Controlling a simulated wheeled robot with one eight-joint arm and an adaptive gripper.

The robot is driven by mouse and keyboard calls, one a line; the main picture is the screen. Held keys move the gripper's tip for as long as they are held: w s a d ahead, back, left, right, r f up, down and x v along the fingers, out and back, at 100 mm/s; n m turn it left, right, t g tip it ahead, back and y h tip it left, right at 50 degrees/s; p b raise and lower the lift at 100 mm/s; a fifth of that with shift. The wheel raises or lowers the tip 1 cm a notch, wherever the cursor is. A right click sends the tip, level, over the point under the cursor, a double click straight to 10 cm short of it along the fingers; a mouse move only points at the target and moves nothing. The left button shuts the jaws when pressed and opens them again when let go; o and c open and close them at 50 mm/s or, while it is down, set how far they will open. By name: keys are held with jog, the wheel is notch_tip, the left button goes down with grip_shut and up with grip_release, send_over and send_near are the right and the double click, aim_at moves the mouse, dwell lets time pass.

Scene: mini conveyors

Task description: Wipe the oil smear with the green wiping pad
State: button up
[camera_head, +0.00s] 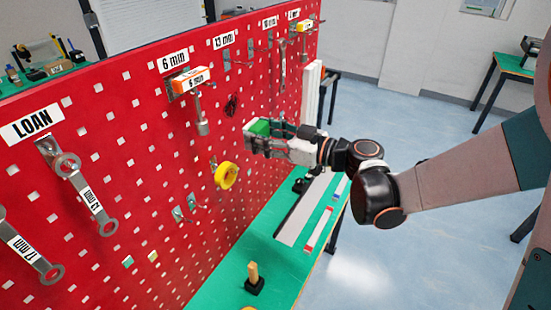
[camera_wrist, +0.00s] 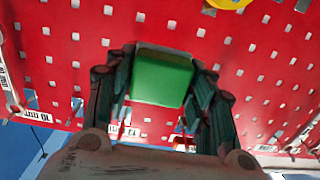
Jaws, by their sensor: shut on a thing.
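My gripper (camera_head: 262,137) is shut on the green wiping pad (camera_head: 258,127), in front of the red pegboard. In the wrist view the pad (camera_wrist: 161,78) sits between the two fingers, its green face toward the camera. A small dark oil smear (camera_head: 232,105) marks the red board, up and left of the pad in the head view. The pad is close to the board, but I cannot tell whether it touches. The smear cannot be made out in the wrist view.
The red pegboard (camera_head: 135,138) carries hanging spanners and labels. A hammer-like tool (camera_head: 201,115) hangs left of the smear. A yellow ring (camera_head: 226,175) hangs below it. A green bench (camera_head: 272,255) holds a wooden-handled item (camera_head: 253,277). Open floor lies to the right.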

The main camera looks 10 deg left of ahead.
aim_at(260, 125)
jog(key=r, duration=0.2)
jog(key=shift+a+r+t+y, duration=0.2)
jog(key=shift+r+t+y, duration=0.1)
jog(key=shift+r, duration=0.05)
jog(key=shift+w+a+r, duration=0.1)
jog(key=shift+r, duration=0.05)
jog(key=shift+p+x, duration=0.45)
jog(key=shift+x, duration=2.4)
jog(key=shift+x, duration=1)
jog(key=shift+w, duration=0.1)
jog(key=shift+w+d+b, duration=0.25)
jog(key=shift+w+d, duration=0.2)
jog(key=shift+w, duration=0.4)
jog(key=shift+w+d+b, duration=0.25)
jog(key=shift+w+d, duration=0.15)
jog(key=shift+w, duration=0.45)
jog(key=shift+w+d+b, duration=0.2)
jog(key=shift+w+d, duration=0.1)
jog(key=shift+w, duration=0.55)
jog(key=shift+w+d+b, duration=0.2)
jog(key=shift+w+d, duration=0.05)
jog(key=shift+w, duration=0.65)
jog(key=shift+s, duration=0.1)
